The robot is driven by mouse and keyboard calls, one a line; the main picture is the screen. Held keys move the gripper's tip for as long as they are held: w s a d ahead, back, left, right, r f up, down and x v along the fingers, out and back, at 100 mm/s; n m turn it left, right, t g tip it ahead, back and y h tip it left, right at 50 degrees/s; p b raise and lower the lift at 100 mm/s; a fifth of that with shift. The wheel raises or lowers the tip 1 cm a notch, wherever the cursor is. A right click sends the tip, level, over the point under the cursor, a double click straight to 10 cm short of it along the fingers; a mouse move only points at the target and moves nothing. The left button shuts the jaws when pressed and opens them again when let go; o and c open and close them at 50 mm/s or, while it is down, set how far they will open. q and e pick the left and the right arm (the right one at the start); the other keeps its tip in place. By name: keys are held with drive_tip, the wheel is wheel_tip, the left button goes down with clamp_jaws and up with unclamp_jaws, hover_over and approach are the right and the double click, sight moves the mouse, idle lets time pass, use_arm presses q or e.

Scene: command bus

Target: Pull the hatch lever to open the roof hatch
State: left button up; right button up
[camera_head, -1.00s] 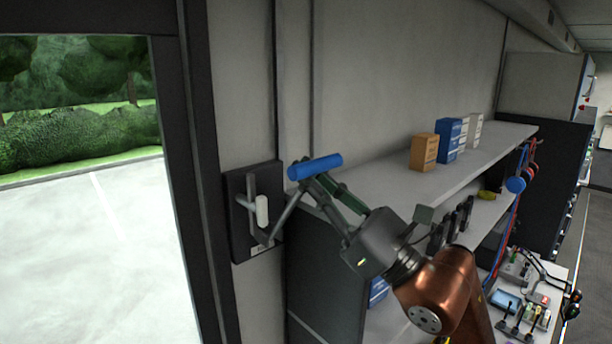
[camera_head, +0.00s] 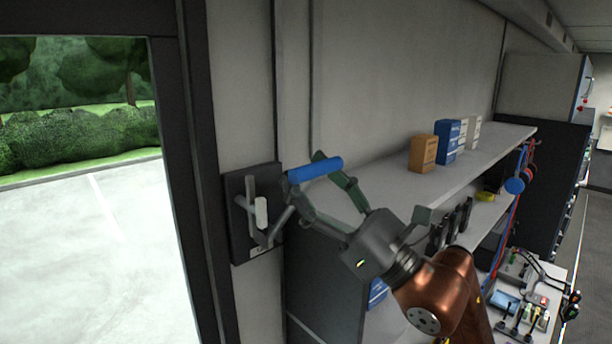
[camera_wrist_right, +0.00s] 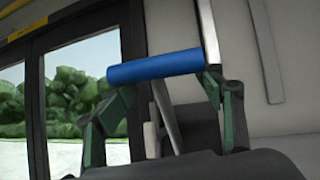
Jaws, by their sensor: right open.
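The hatch lever is a blue cylindrical grip (camera_head: 315,169) on a grey rod (camera_head: 280,222) that slants up from a dark wall plate (camera_head: 238,220). My right gripper (camera_head: 305,180) is open at the grip, with its fingers spread. One fingertip shows above the grip and the other is below its left end. In the right wrist view, the blue grip (camera_wrist_right: 156,66) stretches across the opening between my right gripper's fingers (camera_wrist_right: 168,105). Whether a finger touches it, I cannot tell. The roof hatch and my left gripper are not in view.
A dark door frame (camera_head: 205,200) and bright opening are left of the plate. Right of the lever is a grey shelf (camera_head: 385,180) with an orange box (camera_head: 423,153), a blue box (camera_head: 449,141) and pale boxes. The shelf edge runs close behind my right gripper.

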drive_tip(key=o, duration=0.6)
drive_tip(key=shift+s+d+r, duration=0.15)
drive_tip(key=shift+s+r, duration=0.1)
